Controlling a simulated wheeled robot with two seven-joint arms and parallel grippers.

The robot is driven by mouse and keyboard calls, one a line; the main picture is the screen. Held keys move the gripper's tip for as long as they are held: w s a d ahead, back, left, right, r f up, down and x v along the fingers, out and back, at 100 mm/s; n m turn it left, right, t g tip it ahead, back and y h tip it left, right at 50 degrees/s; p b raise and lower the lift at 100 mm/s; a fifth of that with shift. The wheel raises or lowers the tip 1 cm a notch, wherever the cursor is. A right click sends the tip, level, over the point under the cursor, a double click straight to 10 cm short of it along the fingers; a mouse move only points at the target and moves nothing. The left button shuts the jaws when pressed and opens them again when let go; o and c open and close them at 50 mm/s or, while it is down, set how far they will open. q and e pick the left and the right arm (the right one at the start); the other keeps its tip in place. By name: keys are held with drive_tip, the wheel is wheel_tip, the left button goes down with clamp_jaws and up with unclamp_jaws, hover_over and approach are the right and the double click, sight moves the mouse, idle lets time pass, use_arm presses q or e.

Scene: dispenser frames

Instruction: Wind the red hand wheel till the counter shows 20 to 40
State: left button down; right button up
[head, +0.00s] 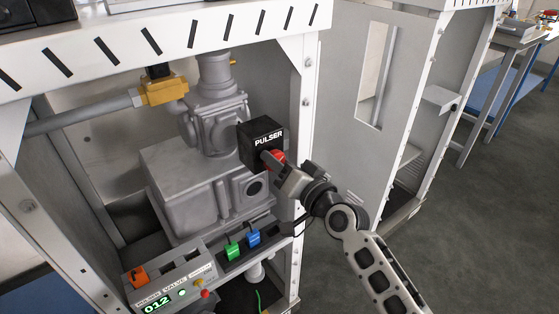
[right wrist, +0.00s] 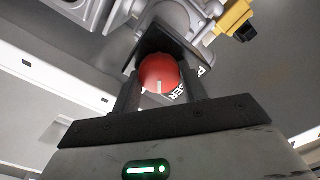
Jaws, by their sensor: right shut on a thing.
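The red hand wheel (head: 278,157) sits on the front of the black box marked PULSER (head: 262,135). My right gripper (head: 276,163) is shut on the wheel, and its arm comes in from the lower right. In the right wrist view the red wheel (right wrist: 160,74) lies between the two dark fingers of the gripper (right wrist: 160,92), with a pale mark on its lower part. The counter (head: 157,305) on the grey control panel reads 012 in green digits. My left gripper is not in view.
A grey pump body (head: 190,185) fills the cabinet behind the box. A white cabinet post (head: 304,100) stands just right of the wheel. Green (head: 232,251) and blue (head: 253,237) blocks sit on a ledge below. The floor at right is clear.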

drive_tip(key=shift+m+p, duration=0.55)
drive_tip(key=shift+m, duration=3.25)
drive_tip(key=shift+f, duration=0.1)
drive_tip(key=o, duration=1)
drive_tip(key=shift+c, duration=0.2)
drive_tip(key=shift+s+d, duration=0.1)
drive_tip(key=shift+d, duration=0.05)
drive_tip(key=v, duration=1.5)
drive_tip(key=shift+s+d, duration=0.2)
drive_tip(key=shift+s, duration=0.1)
